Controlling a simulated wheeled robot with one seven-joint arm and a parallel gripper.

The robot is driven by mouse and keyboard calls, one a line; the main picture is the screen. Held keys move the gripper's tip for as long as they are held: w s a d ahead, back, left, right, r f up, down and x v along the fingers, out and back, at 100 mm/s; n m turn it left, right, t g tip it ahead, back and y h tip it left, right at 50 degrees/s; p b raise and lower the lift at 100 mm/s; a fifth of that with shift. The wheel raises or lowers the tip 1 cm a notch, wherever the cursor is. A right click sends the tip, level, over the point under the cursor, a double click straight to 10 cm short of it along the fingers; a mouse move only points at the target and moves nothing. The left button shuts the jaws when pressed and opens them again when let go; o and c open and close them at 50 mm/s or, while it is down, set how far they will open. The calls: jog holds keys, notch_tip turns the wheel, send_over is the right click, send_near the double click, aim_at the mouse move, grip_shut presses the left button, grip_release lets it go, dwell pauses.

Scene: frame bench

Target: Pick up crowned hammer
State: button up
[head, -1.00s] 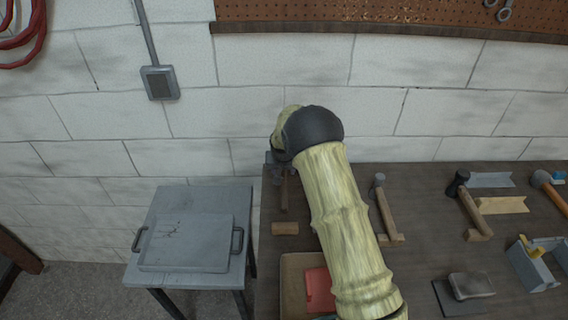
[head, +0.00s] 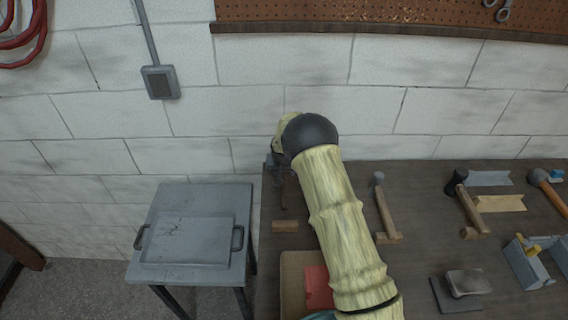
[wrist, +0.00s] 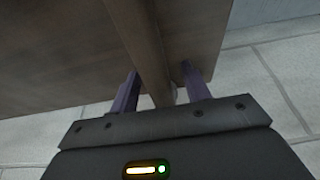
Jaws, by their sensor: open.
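A hammer with a brown wooden handle (head: 285,192) lies at the far left end of the bench. Its head is hidden behind my arm in the head view, so I cannot make out a crown. In the wrist view a wooden handle (wrist: 146,40) runs between the two purple fingers of my gripper (wrist: 158,78). The gripper is open around the handle, with a gap on each side. In the head view my gripper is mostly hidden by my arm.
Other hammers lie to the right: a small-headed one (head: 380,204), a black-headed one (head: 465,200) and an orange-handled one (head: 546,186). A wooden block (head: 285,226) and a tray (head: 290,290) sit nearer. A grey side table (head: 170,197) stands left; the wall is close behind.

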jog(key=shift+f+b, duration=0.25)
jog(key=shift+b, duration=0.1)
jog(key=shift+c, duration=0.5)
grip_shut()
